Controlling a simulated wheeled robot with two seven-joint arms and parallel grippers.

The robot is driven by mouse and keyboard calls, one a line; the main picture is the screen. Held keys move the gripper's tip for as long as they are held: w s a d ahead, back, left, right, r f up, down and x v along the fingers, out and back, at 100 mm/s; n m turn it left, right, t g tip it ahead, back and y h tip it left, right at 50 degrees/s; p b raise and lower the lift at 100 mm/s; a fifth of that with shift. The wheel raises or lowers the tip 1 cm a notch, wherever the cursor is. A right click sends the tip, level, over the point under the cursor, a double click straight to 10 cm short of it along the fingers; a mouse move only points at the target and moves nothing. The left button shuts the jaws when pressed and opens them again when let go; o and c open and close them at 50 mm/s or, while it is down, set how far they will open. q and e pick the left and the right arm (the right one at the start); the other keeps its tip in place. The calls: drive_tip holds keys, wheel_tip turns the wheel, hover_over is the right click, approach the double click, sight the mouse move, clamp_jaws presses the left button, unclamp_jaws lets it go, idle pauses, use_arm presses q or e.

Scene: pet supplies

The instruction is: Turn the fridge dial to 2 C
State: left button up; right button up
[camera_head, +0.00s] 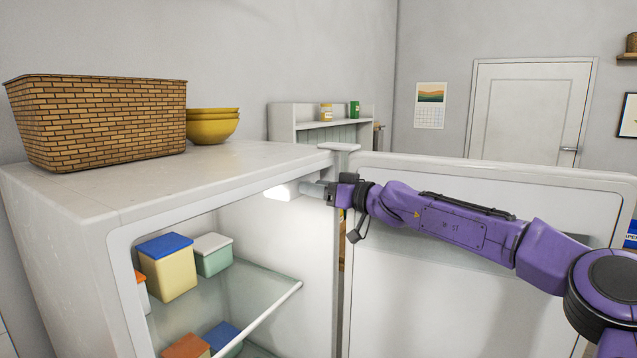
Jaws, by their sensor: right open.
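The white fridge (75,213) stands with its door (520,190) swung open to the right. A small bright white unit (281,192) shows on the upper right inner wall, left of my gripper. It may be the dial's lamp housing; I cannot make out the dial, its numbers or its pointer. My right gripper (308,188) reaches in from the right at the top of the fridge opening, its tip against or just in front of this unit. It is open; I cannot tell whether it touches. My left gripper is out of view.
A glass shelf (255,291) inside holds a blue-lidded box (168,275) and a green box (213,258); more boxes sit below. A wicker basket (100,125) and yellow bowls (212,127) stand on the fridge. The open door lies behind my right arm.

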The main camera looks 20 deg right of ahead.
clamp_jaws()
drive_tip(key=shift+d+m, duration=0.1)
drive_tip(key=shift+m, duration=0.2)
drive_tip(key=shift+w+d+m+g+y, duration=0.1)
drive_tip(key=shift+m+g+y, duration=0.2)
drive_tip(key=shift+m, duration=3.9)
drive_tip(key=shift+s+m+g+y, duration=0.15)
drive_tip(key=shift+m+g, duration=0.15)
drive_tip(key=shift+m, duration=3.9)
drive_tip(key=shift+w+d+m+g+y, duration=0.15)
drive_tip(key=shift+m+g+y, duration=0.15)
drive_tip(key=shift+m, duration=3.9)
drive_tip(key=shift+a+f, duration=0.1)
drive_tip(key=shift+a, duration=0.05)
